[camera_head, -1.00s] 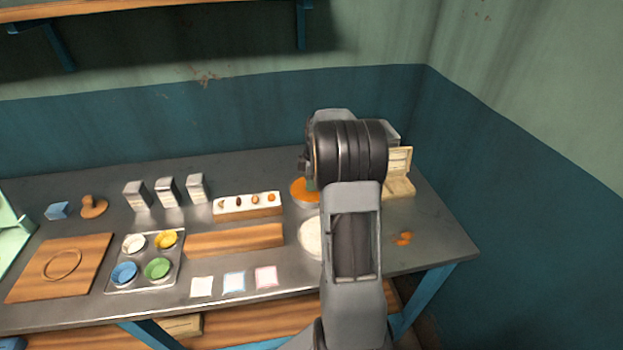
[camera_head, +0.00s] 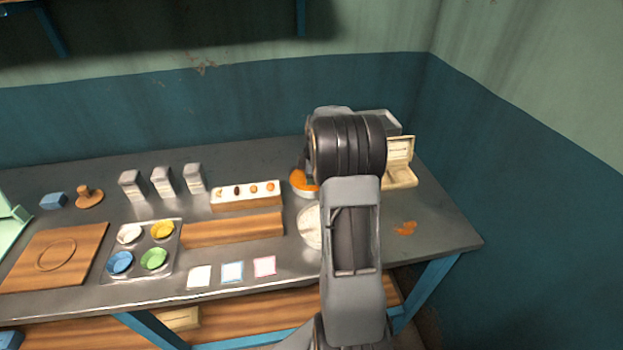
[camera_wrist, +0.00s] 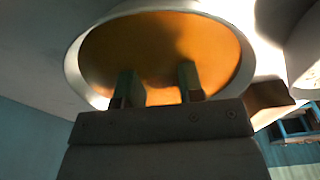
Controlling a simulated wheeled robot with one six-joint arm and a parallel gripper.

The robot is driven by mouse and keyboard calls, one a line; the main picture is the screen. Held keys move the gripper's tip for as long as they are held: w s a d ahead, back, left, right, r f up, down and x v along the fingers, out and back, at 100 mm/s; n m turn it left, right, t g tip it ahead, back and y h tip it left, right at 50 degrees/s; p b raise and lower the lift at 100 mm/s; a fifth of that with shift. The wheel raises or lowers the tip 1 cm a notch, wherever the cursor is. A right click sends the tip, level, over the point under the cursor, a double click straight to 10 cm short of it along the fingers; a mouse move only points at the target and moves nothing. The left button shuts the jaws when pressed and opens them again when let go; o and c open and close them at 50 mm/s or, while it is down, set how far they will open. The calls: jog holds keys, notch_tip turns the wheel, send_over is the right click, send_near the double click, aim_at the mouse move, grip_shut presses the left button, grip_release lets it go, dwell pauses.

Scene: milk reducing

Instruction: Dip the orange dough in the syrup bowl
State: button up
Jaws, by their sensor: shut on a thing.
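The syrup bowl (camera_head: 303,190) is a pale round bowl with orange syrup, standing at the back of the table, partly hidden behind my arm. In the wrist view the bowl (camera_wrist: 75,62) fills the upper middle, with its orange syrup (camera_wrist: 150,40) showing. My gripper (camera_wrist: 158,78) has both fingers over the orange surface, within the rim as seen there. A brighter orange patch, seemingly the orange dough (camera_wrist: 162,97), shows between the fingers, and the gripper is shut on it. Its outline merges with the syrup, so I cannot tell how deep it is.
A bowl of white stuff (camera_head: 309,228) stands in front of the syrup bowl. A wooden block (camera_head: 232,230) and a white tray of small pieces (camera_head: 246,195) lie to the left.

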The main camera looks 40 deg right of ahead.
jog(key=shift+f, duration=0.3)
dwell(0.6)
jog(key=shift+r, duration=0.15)
dwell(1.5)
jog(key=shift+r+p, duration=2.35)
jog(key=shift+r, duration=1.35)
jog(key=shift+r, duration=0.1)
notch_tip(320, 180, up, 4)
jog(key=p, duration=0.2)
jog(key=shift+p, duration=0.4)
